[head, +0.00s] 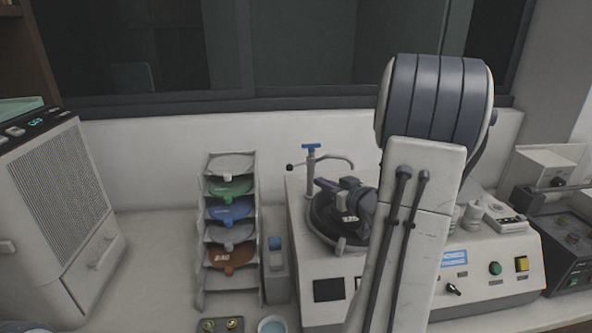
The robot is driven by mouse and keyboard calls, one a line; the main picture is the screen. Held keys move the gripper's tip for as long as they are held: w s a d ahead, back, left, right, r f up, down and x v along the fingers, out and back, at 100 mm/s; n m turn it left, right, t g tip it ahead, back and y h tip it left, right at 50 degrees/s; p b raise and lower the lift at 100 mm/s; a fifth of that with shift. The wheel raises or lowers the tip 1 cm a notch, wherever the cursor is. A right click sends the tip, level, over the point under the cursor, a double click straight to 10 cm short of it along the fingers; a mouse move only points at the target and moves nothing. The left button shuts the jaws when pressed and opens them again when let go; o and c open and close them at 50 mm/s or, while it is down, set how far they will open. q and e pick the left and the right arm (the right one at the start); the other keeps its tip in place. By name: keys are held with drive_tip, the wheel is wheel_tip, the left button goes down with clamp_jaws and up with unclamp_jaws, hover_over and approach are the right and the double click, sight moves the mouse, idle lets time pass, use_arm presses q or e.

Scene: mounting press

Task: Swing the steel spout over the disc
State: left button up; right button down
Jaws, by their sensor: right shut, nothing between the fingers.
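The steel spout (335,158) is a thin curved tube on an upright post with a blue tap handle (311,147) on top. A short arm with a black knob sticks out to the left. My right gripper (322,184) is shut and empty, just in front of and below the spout, over the dark round bowl (322,222). Gripper and arm hide most of the bowl, and I cannot make out the disc in it. My left gripper is not in view.
A rack (201,262) of coloured discs stands left of the machine, with a small grey bottle (276,262) between them. A vented box (62,190) is at far left. A control panel (480,270) with buttons lies right of my arm. Counter between vented box and rack is clear.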

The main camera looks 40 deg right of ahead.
sight(292, 168)
drive_tip(key=p+x, duration=0.4)
drive_tip(key=x, duration=0.8)
drive_tip(key=shift+w+r+p, duration=0.15)
drive_tip(key=shift+p, duration=0.15)
drive_tip(key=shift+w+f, duration=0.2)
drive_tip(key=shift+w, duration=0.35)
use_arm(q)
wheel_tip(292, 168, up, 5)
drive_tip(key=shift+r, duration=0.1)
use_arm(e)
drive_tip(key=shift+d, duration=0.1)
